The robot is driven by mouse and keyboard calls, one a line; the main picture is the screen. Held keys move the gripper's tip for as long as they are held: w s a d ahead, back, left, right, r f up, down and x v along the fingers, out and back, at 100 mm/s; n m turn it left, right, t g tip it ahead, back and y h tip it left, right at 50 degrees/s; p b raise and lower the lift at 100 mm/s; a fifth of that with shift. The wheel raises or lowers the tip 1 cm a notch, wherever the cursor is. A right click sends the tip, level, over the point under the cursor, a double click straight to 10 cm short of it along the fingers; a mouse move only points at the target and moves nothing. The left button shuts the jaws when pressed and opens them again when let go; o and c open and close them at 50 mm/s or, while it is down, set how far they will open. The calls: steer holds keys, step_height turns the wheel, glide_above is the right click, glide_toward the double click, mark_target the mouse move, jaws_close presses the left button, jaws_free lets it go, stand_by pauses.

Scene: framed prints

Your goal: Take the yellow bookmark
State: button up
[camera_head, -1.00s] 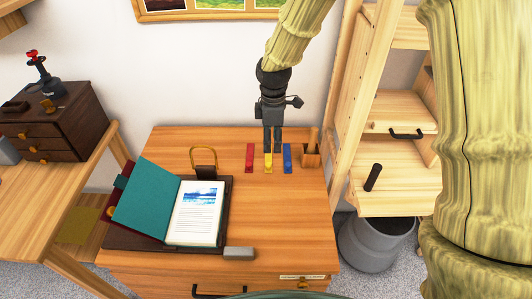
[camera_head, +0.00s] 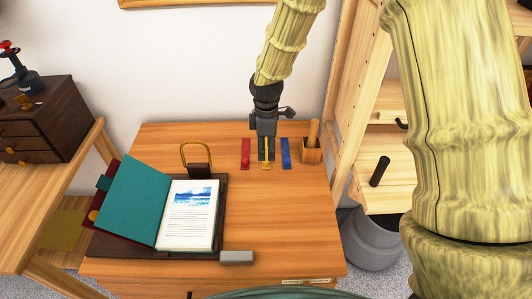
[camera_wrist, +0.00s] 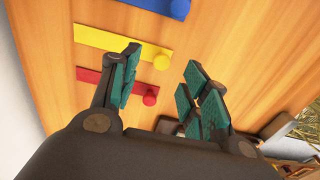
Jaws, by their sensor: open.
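The yellow bookmark (camera_head: 266,166) lies flat on the wooden desk between the red bookmark (camera_head: 245,154) and the blue bookmark (camera_head: 286,153). In the wrist view the yellow bookmark (camera_wrist: 100,39) is a flat strip with a round knob at its right end. My gripper (camera_head: 266,157) points down over the yellow bookmark and partly hides it. In the wrist view my gripper (camera_wrist: 163,68) is open, with nothing between its teal-padded fingers. The left fingertip overlaps the yellow strip in the picture, and the knob shows between the fingertips. I cannot tell whether the fingers touch the desk.
An open book (camera_head: 189,222) on a dark stand is left on the desk (camera_head: 290,215). A wooden holder (camera_head: 311,150) stands just right of the blue bookmark. A grey block (camera_head: 237,257) lies near the front edge. Shelves (camera_head: 385,185) stand at the right.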

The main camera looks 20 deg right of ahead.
mark_target(266, 160)
steer(key=shift+s+a+f+p, duration=0.1)
steer(key=shift+f+p, duration=0.2)
steer(key=shift+f, duration=2.7)
jaws_close()
